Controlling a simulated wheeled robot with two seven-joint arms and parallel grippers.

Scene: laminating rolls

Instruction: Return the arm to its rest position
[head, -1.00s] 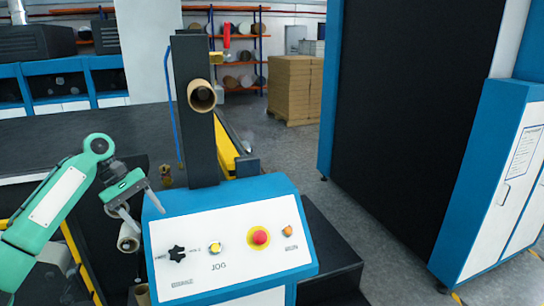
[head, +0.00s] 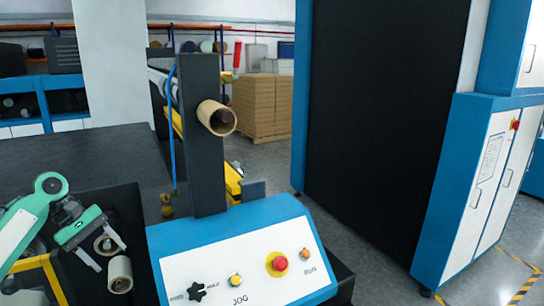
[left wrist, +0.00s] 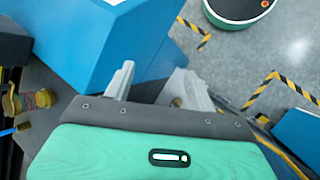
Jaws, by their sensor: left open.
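My left gripper (head: 111,257) shows at the lower left in the head view, on a green arm bent at the elbow. Its two grey fingers point down and are spread apart. In the left wrist view the fingers (left wrist: 155,85) are also apart, with nothing held between them; a blue machine housing (left wrist: 110,40) and grey floor lie beyond. In the head view, cardboard cores (head: 120,272) lie close by the fingers; I cannot tell whether they touch. My right gripper is not in view.
The control panel (head: 235,262) with a red button stands right of the gripper. A dark post (head: 203,155) rises behind it with a cardboard tube (head: 217,117). A tall blue cabinet (head: 440,190) stands at right. Grey floor (head: 275,160) lies between.

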